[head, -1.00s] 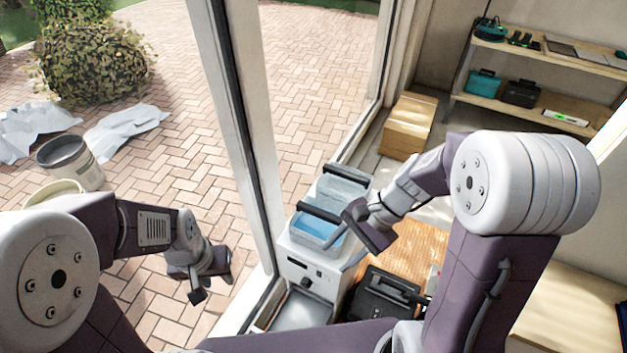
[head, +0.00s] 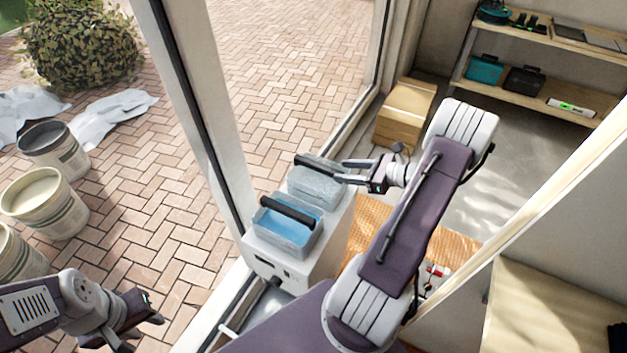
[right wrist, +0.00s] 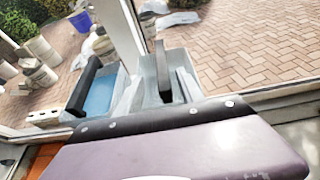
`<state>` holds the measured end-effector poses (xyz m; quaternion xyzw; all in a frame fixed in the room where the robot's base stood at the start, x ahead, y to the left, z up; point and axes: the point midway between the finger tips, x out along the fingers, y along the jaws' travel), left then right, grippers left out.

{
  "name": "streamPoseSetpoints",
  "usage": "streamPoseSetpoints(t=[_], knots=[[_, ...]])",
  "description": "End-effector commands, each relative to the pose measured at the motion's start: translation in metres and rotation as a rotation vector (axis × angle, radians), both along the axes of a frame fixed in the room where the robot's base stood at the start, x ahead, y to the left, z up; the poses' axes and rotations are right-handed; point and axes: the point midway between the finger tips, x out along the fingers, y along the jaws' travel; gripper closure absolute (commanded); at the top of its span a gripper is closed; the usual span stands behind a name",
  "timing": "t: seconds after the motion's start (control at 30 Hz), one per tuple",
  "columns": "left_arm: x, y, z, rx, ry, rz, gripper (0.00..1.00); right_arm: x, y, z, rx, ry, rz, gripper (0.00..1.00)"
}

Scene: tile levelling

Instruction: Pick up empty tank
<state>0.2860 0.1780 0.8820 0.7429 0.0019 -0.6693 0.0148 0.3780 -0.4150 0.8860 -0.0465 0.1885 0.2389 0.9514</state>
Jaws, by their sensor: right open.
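Two tanks with black handles stand on a white machine (head: 322,255). The rear tank (head: 312,190) looks greyish and clear, with no blue liquid showing; in the right wrist view it is the right-hand tank (right wrist: 180,62). The front tank (head: 284,236) holds blue liquid and shows at the left in the right wrist view (right wrist: 98,97). My right gripper (head: 346,172) is open at the right side of the rear tank, close to its handle (head: 318,163). My left gripper (head: 140,325) is low at the left, away from the tanks.
A window frame post (head: 205,110) stands left of the machine. Buckets (head: 55,152) stand on the brick paving outside. A cardboard box (head: 405,113) sits behind the machine. A shelf (head: 530,92) with cases is at the back right, and a wooden surface (head: 545,310) at the lower right.

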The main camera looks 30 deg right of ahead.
Motion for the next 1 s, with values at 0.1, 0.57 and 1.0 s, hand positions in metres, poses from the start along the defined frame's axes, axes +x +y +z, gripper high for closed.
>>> streamPoseSetpoints(t=[0.1,0.57,1.0], knots=[[0.0,0.0,-0.001,0.0,0.0,0.0,0.64,-0.004,-0.006,0.0,0.0,0.0,-0.017,0.55],[0.0,0.0,-0.001,0.0,0.0,0.0,0.64,0.031,0.013,-0.016,-0.002,0.0,-0.014,0.55],[0.0,0.0,-0.001,0.0,0.0,0.0,0.64,0.072,0.034,-0.034,-0.002,0.0,-0.013,0.55]])
